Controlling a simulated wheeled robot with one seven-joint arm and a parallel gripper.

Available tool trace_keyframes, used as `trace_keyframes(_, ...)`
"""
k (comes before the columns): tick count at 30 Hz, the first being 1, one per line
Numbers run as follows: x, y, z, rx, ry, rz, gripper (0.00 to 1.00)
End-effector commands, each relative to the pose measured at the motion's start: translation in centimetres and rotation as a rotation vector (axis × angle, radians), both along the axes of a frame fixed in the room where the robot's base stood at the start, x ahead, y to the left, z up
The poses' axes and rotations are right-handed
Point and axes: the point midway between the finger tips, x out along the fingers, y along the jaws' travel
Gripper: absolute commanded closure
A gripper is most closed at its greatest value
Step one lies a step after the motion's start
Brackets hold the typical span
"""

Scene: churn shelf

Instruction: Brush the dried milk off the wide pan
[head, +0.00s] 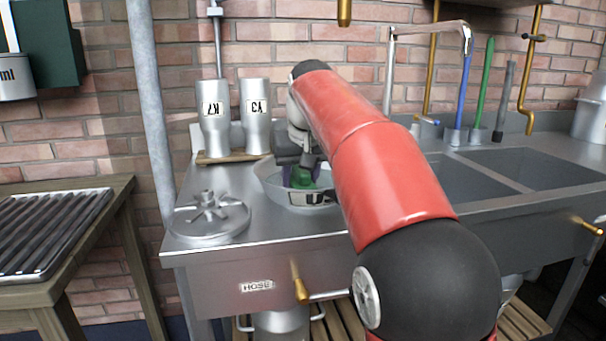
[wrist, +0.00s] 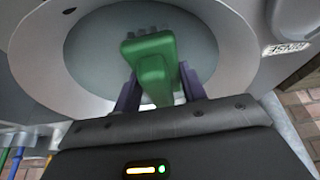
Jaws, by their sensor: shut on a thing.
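The wide pan (head: 268,183) is a round grey metal dish on the steel counter, with a labelled front; in the wrist view its pale rim (wrist: 48,70) surrounds a grey-blue inside. My gripper (wrist: 160,92) is shut on a green brush (wrist: 152,47), whose head is over the pan's inside. In the head view the green brush (head: 302,178) shows low in the pan, below my wrist. I cannot tell whether it touches the bottom. No dried milk can be made out clearly; a small dark spot shows on the rim in the wrist view.
Two labelled metal churns (head: 214,128) stand on a wooden board behind the pan. A round metal lid (head: 209,219) lies to its left. Sink basins (head: 540,168) and upright coloured-handled brushes (head: 483,92) are at right. A ribbed rack (head: 48,230) stands at far left.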

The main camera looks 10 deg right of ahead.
Motion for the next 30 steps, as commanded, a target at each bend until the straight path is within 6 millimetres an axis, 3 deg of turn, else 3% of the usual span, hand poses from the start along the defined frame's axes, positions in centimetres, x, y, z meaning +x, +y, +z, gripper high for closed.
trace_keyframes(8, 2.5, 0.1, 0.2, -0.001, 0.000, -0.001, 0.77)
trace_keyframes(14, 2.7, 0.1, -0.4, 0.000, 0.000, 0.000, 0.77)
trace_keyframes(30, -0.8, -0.1, -0.5, -0.001, 0.004, 0.000, 0.77)
